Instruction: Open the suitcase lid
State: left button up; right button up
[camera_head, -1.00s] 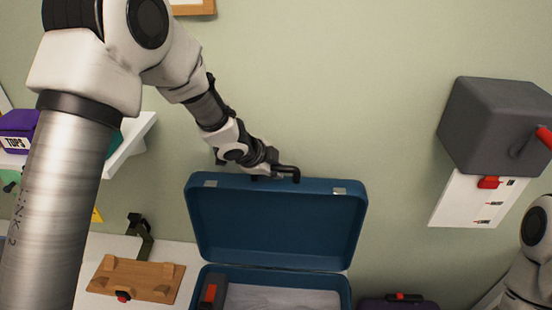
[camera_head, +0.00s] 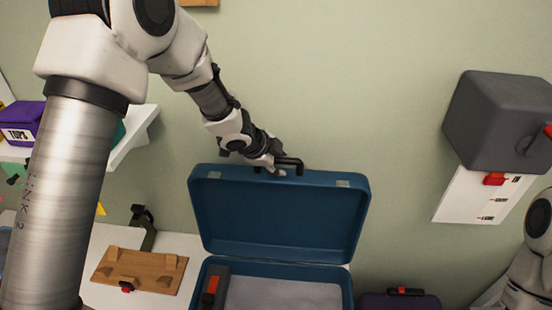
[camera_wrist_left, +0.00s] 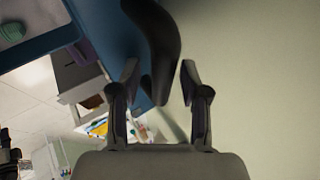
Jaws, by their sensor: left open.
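The blue suitcase (camera_head: 347,287) stands with its lid (camera_head: 280,215) raised steeply, near upright in front of the wall. The lid's black handle (camera_head: 290,162) is at its top edge. My left gripper (camera_head: 272,168) is at that handle. In the left wrist view my left gripper (camera_wrist_left: 159,72) is open, and the dark handle (camera_wrist_left: 158,35) lies between and ahead of its fingertips. I cannot tell whether a finger touches it. The suitcase base shows a grey lining and a dark item with a red part at its left. My right gripper is out of view.
A wooden board (camera_head: 138,271) lies left of the suitcase. A dark purple case (camera_head: 398,301) is at its right. A grey box (camera_head: 500,120) is on the wall at right. A white shelf (camera_head: 130,140) with a purple box (camera_head: 22,122) is at left.

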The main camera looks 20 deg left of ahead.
pick_arm(q)
jog(key=v, duration=1.1)
jog(key=shift+s+r, duration=0.25)
jog(key=shift+a, duration=0.1)
jog(key=shift+s, duration=0.1)
